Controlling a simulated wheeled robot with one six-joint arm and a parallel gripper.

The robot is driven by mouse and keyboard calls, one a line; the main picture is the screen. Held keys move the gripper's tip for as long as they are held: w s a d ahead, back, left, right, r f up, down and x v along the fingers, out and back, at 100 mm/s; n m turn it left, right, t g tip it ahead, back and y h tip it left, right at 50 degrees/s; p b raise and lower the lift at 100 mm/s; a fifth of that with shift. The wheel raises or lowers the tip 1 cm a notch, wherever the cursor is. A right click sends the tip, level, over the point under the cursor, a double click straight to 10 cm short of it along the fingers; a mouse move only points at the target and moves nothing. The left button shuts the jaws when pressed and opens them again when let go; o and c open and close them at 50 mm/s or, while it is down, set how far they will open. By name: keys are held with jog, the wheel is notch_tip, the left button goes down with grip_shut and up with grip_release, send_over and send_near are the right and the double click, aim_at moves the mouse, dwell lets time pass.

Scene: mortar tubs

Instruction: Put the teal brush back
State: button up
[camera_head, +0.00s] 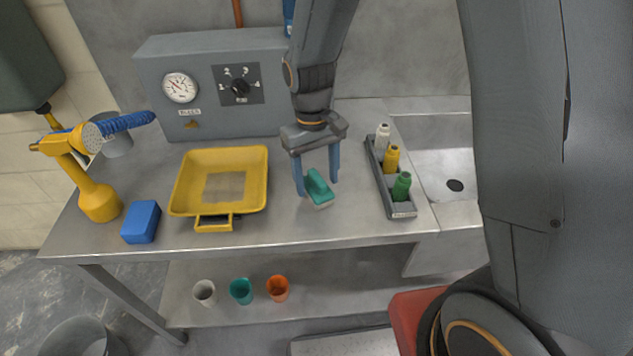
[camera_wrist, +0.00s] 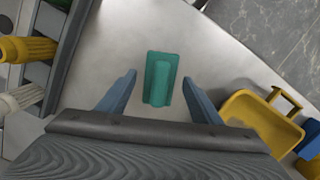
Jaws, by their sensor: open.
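The teal brush (camera_head: 318,188) lies on the metal bench top, between the yellow tray and the bottle rack. My gripper (camera_head: 318,188) is open above and around it, with one blue finger on each side in the head view. In the wrist view the teal brush (camera_wrist: 160,79) lies just beyond the fingertips of my gripper (camera_wrist: 160,80), with clear space on both sides. The jaws hold nothing. I cannot tell the exact height of the fingertips above the bench.
A yellow tray (camera_head: 260,196) lies left of the brush. A grey rack (camera_head: 401,211) with white, yellow and green bottles stands right, beside the sink (camera_head: 455,160). A grey gauge box (camera_head: 215,120) stands behind. A blue block (camera_head: 141,222) and yellow sprayer (camera_head: 98,202) are far left.

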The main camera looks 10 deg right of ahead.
aim_at(314, 173)
notch_tip(314, 173, up, 11)
jog(key=w+b, duration=0.1)
jog(key=b, duration=0.1)
jog(key=shift+a+f, duration=0.2)
jog(key=shift+a, duration=0.1)
